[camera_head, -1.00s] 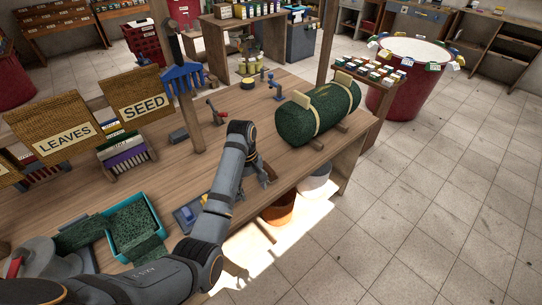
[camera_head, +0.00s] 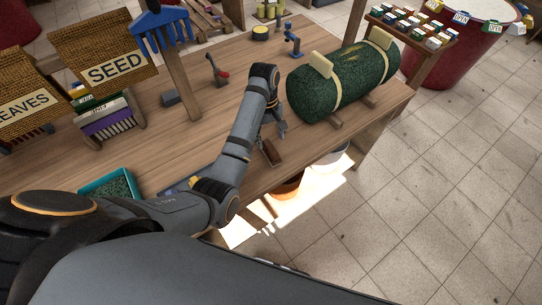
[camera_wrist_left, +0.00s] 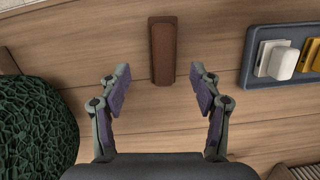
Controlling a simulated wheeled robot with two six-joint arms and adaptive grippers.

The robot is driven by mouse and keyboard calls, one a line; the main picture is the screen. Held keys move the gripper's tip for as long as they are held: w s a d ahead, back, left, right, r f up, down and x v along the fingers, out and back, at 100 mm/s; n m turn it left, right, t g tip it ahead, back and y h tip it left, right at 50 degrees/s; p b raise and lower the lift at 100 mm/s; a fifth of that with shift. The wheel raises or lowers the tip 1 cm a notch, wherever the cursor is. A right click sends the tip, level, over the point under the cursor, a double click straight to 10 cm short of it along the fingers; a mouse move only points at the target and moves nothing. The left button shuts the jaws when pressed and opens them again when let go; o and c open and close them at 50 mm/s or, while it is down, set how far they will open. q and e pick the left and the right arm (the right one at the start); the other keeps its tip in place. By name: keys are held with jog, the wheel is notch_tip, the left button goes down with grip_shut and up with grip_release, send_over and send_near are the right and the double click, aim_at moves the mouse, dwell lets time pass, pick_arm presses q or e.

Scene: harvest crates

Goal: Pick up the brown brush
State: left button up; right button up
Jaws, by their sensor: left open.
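The brown brush (camera_wrist_left: 163,50) lies flat on the wooden workbench, upright in the left wrist view, just beyond and between my open fingertips. In the head view the brush (camera_head: 271,152) lies near the bench's front edge, beside my left gripper (camera_head: 275,128). My left gripper (camera_wrist_left: 160,85) is open and empty, with its two fingers apart and the brush apart from both. My right gripper is not in view; a large dark arm link of mine fills the lower part of the head view.
A green roll (camera_head: 340,88) on wooden supports lies right of my left gripper. A blue-grey tray (camera_wrist_left: 258,77) with pale and yellow blocks sits at the other side. A teal bin (camera_head: 103,184) stands at the left. Bare bench top (camera_head: 215,110) lies behind my arm.

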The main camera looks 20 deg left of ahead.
aim_at(270, 147)
pick_arm(q)
jog(key=shift+f, duration=0.4)
jog(key=shift+s+f+b, duration=0.15)
jog(key=shift+f+b, duration=0.25)
jog(key=shift+f, duration=0.1)
jog(key=f+b, duration=0.1)
jog(key=f, duration=0.1)
jog(key=f+b, duration=0.2)
jog(key=shift+s+d, duration=0.2)
jog(key=shift+s, duration=0.2)
jog(key=shift+r, duration=0.2)
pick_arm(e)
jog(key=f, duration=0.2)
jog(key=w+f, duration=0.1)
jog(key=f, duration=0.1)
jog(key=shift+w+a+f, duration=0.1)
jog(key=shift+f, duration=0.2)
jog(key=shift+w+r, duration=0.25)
pick_arm(q)
jog(key=shift+f+p, duration=0.25)
jog(key=shift+p, duration=0.3)
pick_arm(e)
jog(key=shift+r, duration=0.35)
